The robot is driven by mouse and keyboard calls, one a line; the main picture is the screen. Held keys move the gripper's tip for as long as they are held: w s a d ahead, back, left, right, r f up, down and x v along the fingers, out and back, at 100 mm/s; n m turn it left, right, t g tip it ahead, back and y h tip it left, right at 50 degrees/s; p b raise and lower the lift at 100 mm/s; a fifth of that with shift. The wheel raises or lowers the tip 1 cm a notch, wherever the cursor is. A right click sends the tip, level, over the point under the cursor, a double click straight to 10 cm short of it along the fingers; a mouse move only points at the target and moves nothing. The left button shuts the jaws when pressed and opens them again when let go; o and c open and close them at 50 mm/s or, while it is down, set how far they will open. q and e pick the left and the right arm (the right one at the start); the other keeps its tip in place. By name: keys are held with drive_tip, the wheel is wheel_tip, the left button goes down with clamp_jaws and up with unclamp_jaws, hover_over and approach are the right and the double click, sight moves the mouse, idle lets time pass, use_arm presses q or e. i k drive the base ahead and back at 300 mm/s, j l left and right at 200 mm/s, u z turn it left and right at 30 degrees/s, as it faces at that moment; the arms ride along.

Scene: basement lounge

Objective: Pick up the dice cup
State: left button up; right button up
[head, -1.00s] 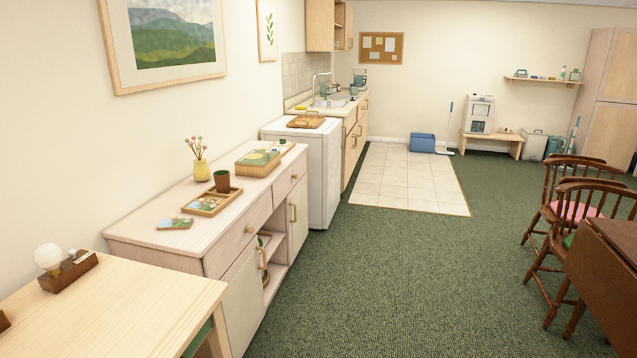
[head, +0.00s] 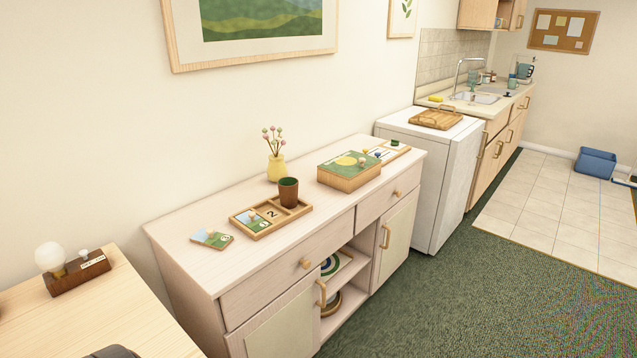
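The dice cup, a dark brown cup with a green inside (head: 288,191), stands upright at the back of a shallow wooden tray (head: 262,233) on the pale sideboard (head: 180,262). The tray also holds cards, one with the number 2. Neither of my grippers shows in the head view.
A yellow vase with flowers (head: 277,168) stands behind the cup, and a green-topped box (head: 349,171) is to its right. Loose cards (head: 212,238) lie left of the tray. A wooden table (head: 105,320) with a lamp is at the near left. Green carpet (head: 475,300) is clear on the right.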

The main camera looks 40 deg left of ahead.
sight(289, 194)
drive_tip(key=i+u, duration=0.2)
drive_tip(key=i, duration=0.35)
drive_tip(key=i+l+u, duration=0.2)
drive_tip(key=i, duration=0.35)
drive_tip(key=i+l+u, duration=0.2)
drive_tip(key=i, duration=0.4)
